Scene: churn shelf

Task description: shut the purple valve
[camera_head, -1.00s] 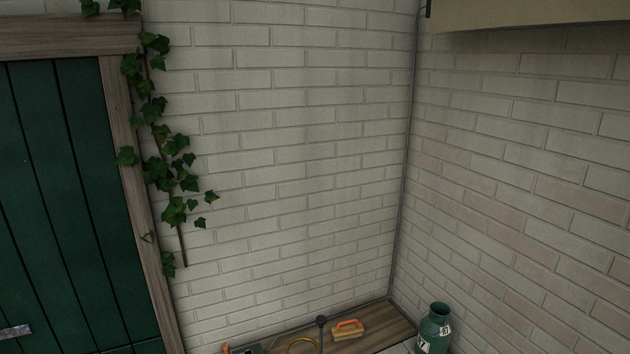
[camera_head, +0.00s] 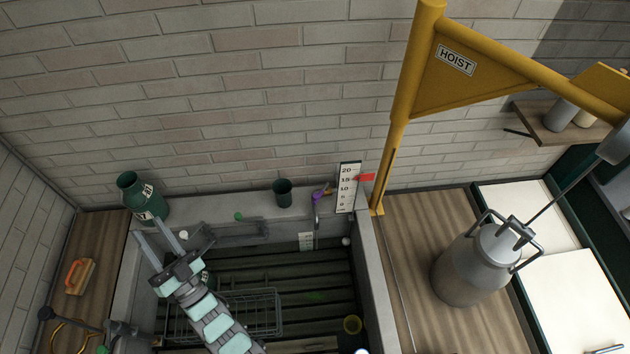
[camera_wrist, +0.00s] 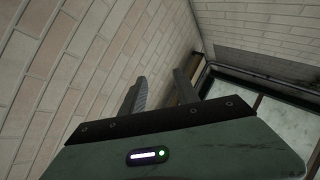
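The purple valve (camera_head: 319,196) sits on the back ledge of the sunken basin in the head view, with a tap spout below it and a small orange-yellow part at its upper right. I cannot tell whether it is open or shut. My gripper (camera_head: 161,238) is at the left of the basin, well to the left of the valve and apart from it. Its two fingers are spread with nothing between them. The wrist view shows the gripper's fingers (camera_wrist: 162,92) apart, facing brick wall; the valve is not seen there.
A green milk can (camera_head: 143,199) and a dark cup (camera_head: 282,192) stand on the back ledge. A gauge board (camera_head: 347,188) with a red marker is right of the valve. A yellow hoist post (camera_head: 399,125) and a hanging metal churn (camera_head: 472,266) are further right. A wire basket (camera_head: 245,312) is in the basin.

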